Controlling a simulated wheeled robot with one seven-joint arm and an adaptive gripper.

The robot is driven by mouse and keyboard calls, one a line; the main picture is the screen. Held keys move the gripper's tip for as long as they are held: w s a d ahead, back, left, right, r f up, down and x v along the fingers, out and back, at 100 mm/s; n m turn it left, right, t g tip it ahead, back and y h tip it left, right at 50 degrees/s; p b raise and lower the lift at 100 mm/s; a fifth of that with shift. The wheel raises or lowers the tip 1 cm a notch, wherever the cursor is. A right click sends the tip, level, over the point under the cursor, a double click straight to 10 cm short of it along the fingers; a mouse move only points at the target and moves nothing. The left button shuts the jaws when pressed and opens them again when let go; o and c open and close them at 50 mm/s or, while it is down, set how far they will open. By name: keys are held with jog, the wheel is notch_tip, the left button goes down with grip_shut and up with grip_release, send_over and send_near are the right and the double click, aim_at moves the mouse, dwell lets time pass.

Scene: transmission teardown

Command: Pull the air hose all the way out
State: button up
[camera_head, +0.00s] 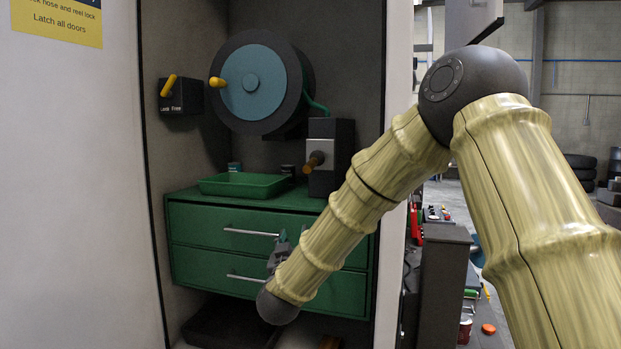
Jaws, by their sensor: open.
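The hose reel (255,82), a dark disc with a blue face and a yellow knob, is mounted high inside the open cabinet. A short length of green air hose (317,106) runs from the reel's right side down behind a dark block (331,135). A brown-orange piece (315,160), possibly the hose end, sticks out of the block's grey front plate. My gripper (279,243) is in front of the green drawers, below and left of this piece and apart from it. It is open; my wrist hides part of it, and I see nothing in it.
A lock box (181,97) with a yellow lever and a "Lock Free" label is on the left wall. A green tray (245,185) sits on the drawer unit (208,228), which has two bar handles. The cabinet's right edge (393,220) is behind my arm.

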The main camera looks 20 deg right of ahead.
aim_at(314, 158)
notch_tip(314, 158, up, 14)
jog(key=s+d+m+h, duration=0.1)
jog(key=d+m+h, duration=0.1)
jog(key=m+h, duration=0.15)
jog(key=shift+n+h, duration=0.35)
jog(key=shift+n, duration=0.1)
jog(key=p+x, duration=0.1)
jog(key=x, duration=0.2)
jog(key=p+x, duration=0.1)
jog(key=x, duration=0.2)
jog(key=p+x, duration=0.1)
jog(key=x, duration=0.3)
jog(key=shift+w+a+r, duration=0.2)
jog(key=shift+a+r, duration=0.05)
grip_shut()
